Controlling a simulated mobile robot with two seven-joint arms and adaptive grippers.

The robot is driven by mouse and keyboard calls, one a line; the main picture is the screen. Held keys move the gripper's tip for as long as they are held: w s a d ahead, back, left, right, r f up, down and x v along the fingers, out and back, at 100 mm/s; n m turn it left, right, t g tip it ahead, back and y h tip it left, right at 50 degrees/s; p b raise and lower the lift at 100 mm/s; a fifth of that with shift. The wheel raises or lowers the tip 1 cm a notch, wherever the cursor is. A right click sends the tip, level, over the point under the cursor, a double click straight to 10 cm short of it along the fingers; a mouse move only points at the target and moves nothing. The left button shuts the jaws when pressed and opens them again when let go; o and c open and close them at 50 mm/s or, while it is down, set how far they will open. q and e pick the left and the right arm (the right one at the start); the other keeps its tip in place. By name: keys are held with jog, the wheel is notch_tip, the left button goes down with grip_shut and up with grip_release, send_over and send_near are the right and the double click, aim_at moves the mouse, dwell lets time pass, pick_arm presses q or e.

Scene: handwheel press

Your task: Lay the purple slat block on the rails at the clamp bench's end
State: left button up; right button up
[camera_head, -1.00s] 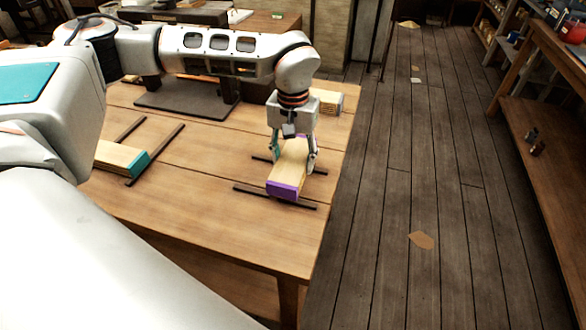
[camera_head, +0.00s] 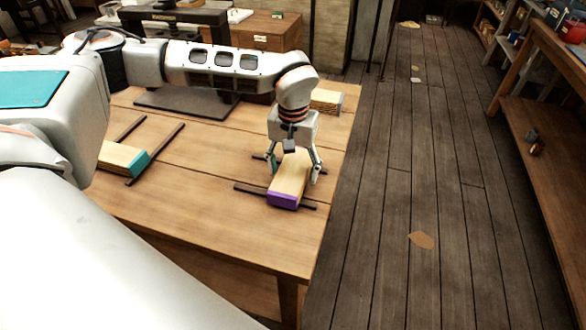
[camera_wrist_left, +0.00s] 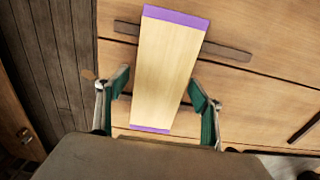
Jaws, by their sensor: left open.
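The purple slat block (camera_head: 289,181) is a pale wooden block with purple ends. It lies across two dark rails at the right end of the bench (camera_head: 210,215). The near rail (camera_head: 245,188) shows on both sides of it. In the left wrist view the block (camera_wrist_left: 168,70) lies slightly askew over a rail (camera_wrist_left: 228,52). My left gripper (camera_head: 294,178) is open around the block, one finger on each side. In the wrist view a gap shows between each finger (camera_wrist_left: 160,100) and the block. My right gripper is not in view.
A teal-ended slat block (camera_head: 122,157) lies on another pair of rails at the left. A stack of pale slats (camera_head: 326,101) sits at the back right of the bench. Floor to the right is open.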

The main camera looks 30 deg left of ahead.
aim_at(293, 170)
pick_arm(q)
notch_tip(293, 170, up, 12)
jog(key=shift+r, duration=0.15)
dwell(0.4)
jog(key=shift+s+d, duration=0.1)
dwell(0.4)
